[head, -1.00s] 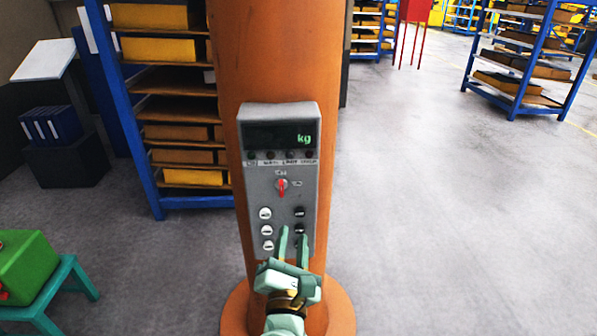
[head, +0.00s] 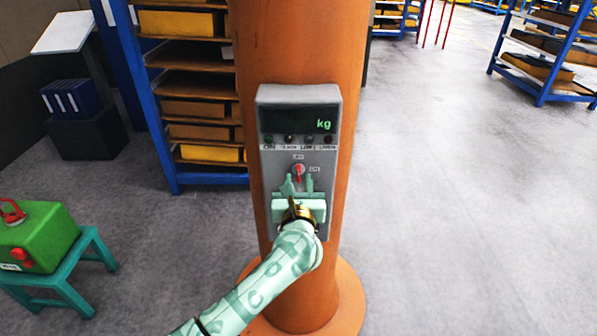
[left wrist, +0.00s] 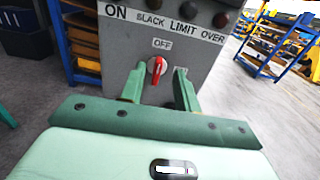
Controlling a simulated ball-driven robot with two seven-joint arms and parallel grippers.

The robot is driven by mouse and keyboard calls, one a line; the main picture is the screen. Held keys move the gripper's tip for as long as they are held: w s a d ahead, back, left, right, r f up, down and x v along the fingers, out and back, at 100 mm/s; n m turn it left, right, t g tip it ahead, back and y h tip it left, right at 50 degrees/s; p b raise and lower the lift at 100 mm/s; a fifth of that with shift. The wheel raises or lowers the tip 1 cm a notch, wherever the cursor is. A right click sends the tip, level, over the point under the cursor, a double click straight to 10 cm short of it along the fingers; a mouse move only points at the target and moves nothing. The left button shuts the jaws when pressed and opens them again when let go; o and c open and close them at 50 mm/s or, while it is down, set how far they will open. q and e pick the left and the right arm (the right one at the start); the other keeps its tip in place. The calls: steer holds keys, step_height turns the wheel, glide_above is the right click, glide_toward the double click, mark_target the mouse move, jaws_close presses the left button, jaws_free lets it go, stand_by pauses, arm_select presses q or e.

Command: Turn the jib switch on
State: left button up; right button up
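The jib switch is a small red rotary knob (head: 298,172) on the grey control box (head: 332,148) fixed to the orange column (head: 300,45). In the left wrist view the red knob (left wrist: 157,65) has its pointer roughly upright, towards the OFF label. My left gripper (head: 298,184) is in front of the box, just below the knob. Its two fingers are apart, one on each side of the knob in the left wrist view (left wrist: 155,80). I cannot tell whether they touch it. The gripper hides the lower buttons. My right gripper is not in view.
The box display (head: 300,122) shows "kg" above a row of dark lamps. A blue shelf rack (head: 175,178) stands behind left of the column. Floor at right is clear.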

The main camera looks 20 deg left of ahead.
mark_target(298, 170)
arm_select(q)
steer(key=x, duration=0.4)
steer(key=shift+f, duration=0.1)
steer(key=shift+s, duration=0.1)
steer(key=shift+c, duration=0.3)
jaws_close()
